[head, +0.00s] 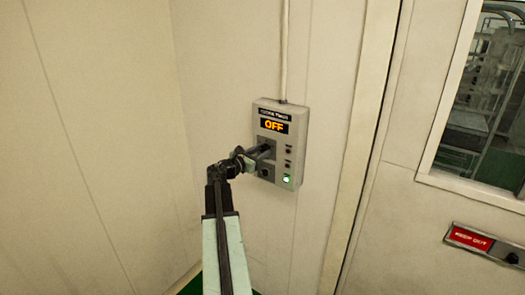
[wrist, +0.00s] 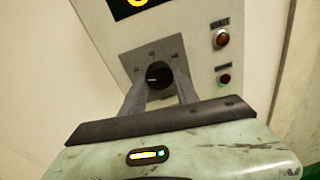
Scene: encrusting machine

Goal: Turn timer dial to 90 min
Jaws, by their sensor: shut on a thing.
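The timer box (head: 293,118) is a grey panel fixed to the wall. Its display (head: 274,126) reads OFF in orange. The black timer dial (wrist: 158,74) sits on a dark square plate (wrist: 135,62) in the wrist view, with a pale pointer mark toward the left. My gripper (wrist: 160,88) has one finger on each side of the dial and is shut on it. In the head view my gripper (head: 267,152) reaches the box from the left and covers most of the dial.
A second dark knob (head: 264,172) lies just below my gripper. An amber lamp (wrist: 222,37) and a red lamp (wrist: 225,79) are right of the dial. A green light (head: 286,179) glows at the lower right. A conduit (head: 284,50) runs up the wall. A KEEP OUT sign (head: 471,239) is farther right.

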